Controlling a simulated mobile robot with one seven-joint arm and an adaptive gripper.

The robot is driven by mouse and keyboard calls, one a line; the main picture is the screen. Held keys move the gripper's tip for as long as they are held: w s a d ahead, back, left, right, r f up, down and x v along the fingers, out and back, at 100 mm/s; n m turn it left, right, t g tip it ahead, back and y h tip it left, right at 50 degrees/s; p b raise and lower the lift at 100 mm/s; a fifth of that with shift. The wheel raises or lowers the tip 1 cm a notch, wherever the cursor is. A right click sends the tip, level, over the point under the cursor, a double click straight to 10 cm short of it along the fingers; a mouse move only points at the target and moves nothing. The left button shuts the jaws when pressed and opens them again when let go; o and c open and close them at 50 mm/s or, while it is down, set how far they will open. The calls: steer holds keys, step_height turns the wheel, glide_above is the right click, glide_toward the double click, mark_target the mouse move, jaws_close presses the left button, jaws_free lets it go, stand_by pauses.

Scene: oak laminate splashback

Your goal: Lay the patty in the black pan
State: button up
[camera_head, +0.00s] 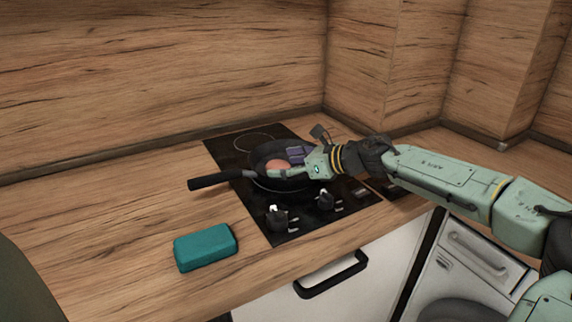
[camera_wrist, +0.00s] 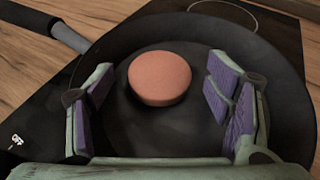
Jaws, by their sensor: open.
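The patty (camera_wrist: 160,78) is a round, pinkish-brown disc lying flat inside the black pan (camera_wrist: 190,33). In the head view the patty (camera_head: 279,166) shows partly, next to my gripper. The black pan (camera_head: 262,150) sits on the cooktop with its handle pointing left. My gripper (camera_wrist: 160,95) is open, with purple pads on either side and clear gaps between them and the patty. In the head view my gripper (camera_head: 288,164) reaches into the pan from the right and hides part of it.
The pan rests on a black cooktop (camera_head: 230,152) with knobs (camera_head: 277,217) along its front. A teal block (camera_head: 206,247) lies on the wooden counter at the front left. A wooden splashback (camera_head: 160,70) stands behind.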

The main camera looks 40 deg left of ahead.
steer(key=b+v, duration=0.3)
steer(key=v, duration=0.9)
steer(key=shift+f, duration=0.1)
